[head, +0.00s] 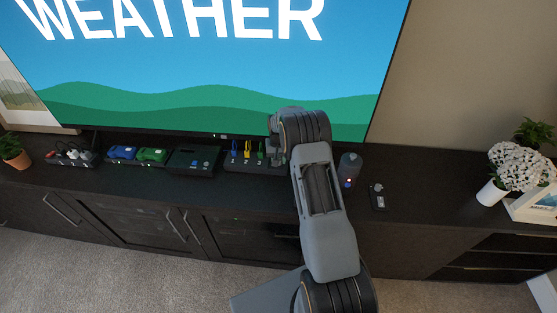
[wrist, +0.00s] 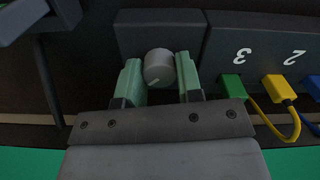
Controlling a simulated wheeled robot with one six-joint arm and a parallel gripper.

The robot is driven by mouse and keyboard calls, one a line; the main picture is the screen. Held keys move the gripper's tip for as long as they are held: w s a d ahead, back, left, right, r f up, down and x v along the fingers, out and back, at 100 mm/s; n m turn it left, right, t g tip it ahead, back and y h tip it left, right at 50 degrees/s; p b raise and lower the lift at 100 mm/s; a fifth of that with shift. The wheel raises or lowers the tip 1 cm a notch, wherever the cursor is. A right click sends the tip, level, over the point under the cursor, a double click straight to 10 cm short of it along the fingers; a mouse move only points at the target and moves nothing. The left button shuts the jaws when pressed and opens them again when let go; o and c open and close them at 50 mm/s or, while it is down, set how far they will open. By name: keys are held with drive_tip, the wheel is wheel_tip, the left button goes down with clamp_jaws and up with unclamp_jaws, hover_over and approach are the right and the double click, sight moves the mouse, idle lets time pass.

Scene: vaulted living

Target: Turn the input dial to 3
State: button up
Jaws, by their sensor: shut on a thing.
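The input dial (wrist: 158,67) is a round grey knob on a dark box, with a pale mark near its lower edge in the wrist view. My gripper (wrist: 159,76) has its two green fingers on either side of the knob and is shut on it. The dark input box (head: 238,163) carries the labels 1, 2 and 3. In the wrist view the labels appear upside down, with a green plug (wrist: 232,86) at 3 and a yellow plug (wrist: 279,88) at 2. My arm hides the dial and the fingers in the head view. No number shows around the dial.
A grey bottle-like object (head: 349,168) and a small black device (head: 377,198) stand right of my arm.

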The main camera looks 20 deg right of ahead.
drive_tip(key=o, duration=0.9)
drive_tip(key=n+p, duration=0.4)
drive_tip(key=shift+r+n, duration=0.35)
drive_tip(key=shift+n, duration=0.05)
drive_tip(key=n+p, duration=0.4)
drive_tip(key=p, duration=0.1)
drive_tip(key=shift+a+r, duration=0.1)
drive_tip(key=shift+w+r+b, duration=0.15)
drive_tip(key=shift+r+b, duration=0.1)
drive_tip(key=shift+b, duration=0.3)
wheel_tip(320, 180, up, 14)
drive_tip(key=b, duration=0.2)
drive_tip(key=shift+s+a+r+m+t+b, duration=0.35)
drive_tip(key=shift+s+a+r, duration=0.9)
drive_tip(key=shift+s+r, duration=0.8)
drive_tip(key=shift+s+a+r+m+t+b, duration=0.25)
drive_tip(key=shift+s+a+r+m, duration=0.15)
drive_tip(key=shift+s+a+r, duration=1.25)
drive_tip(key=shift+s+a+r+m+t+b, duration=0.3)
drive_tip(key=shift+s+a+r, duration=0.6)
drive_tip(key=shift+s+r, duration=1.45)
